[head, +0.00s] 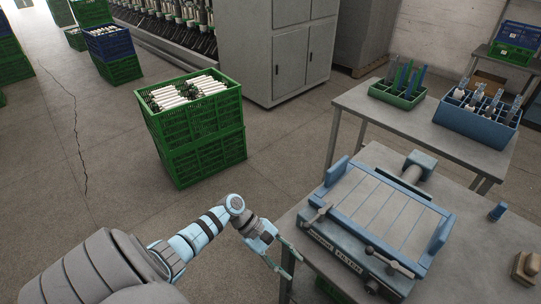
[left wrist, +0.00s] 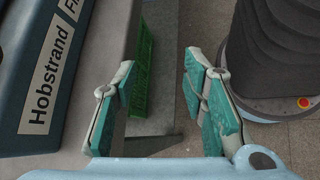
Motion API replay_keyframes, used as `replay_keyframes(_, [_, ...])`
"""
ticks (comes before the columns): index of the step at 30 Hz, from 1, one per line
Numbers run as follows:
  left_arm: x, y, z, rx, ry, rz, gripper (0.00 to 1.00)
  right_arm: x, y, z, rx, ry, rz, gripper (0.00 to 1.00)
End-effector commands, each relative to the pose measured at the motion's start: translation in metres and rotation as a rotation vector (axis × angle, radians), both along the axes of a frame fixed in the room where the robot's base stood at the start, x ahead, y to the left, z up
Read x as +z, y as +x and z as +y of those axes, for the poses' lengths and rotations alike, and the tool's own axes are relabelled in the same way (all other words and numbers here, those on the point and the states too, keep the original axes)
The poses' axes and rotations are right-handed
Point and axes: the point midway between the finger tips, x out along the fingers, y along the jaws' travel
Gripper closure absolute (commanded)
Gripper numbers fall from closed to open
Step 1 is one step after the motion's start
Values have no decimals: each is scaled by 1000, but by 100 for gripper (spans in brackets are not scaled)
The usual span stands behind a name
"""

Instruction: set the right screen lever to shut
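The screen unit (head: 385,215), a flat grey slatted panel in a blue frame, sits on the grey table in the head view. Its front plate carries a "Hobstrand" label (head: 335,252), which also shows large at the left of the left wrist view (left wrist: 52,75). The right screen lever (head: 392,263) is a grey bar slanting down to the right at the front right corner. The left screen lever (head: 318,216) is at the front left corner. My left gripper (head: 280,262) is open and empty, left of the unit by the table edge, apart from both levers. It also shows in the left wrist view (left wrist: 160,95). My right gripper is out of view.
A small blue part (head: 497,212) and a tan block (head: 525,267) lie on the table right of the unit. A second table behind holds a green tray (head: 396,97) and a blue tray (head: 470,125). Green crates (head: 203,152) stand on the floor at left.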

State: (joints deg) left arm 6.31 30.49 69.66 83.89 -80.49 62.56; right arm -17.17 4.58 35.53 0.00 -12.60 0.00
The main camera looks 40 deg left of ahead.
Motion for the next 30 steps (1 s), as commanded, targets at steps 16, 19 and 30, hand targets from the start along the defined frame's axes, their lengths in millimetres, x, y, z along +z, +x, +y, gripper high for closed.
replay_keyframes(16, [-104,-30,22,-21,270,-51,61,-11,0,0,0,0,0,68])
replay_keyframes(19, [-105,-31,22,-23,274,-51,61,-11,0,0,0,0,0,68])
replay_keyframes(30, [-198,-105,44,-205,586,-92,98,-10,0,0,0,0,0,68])
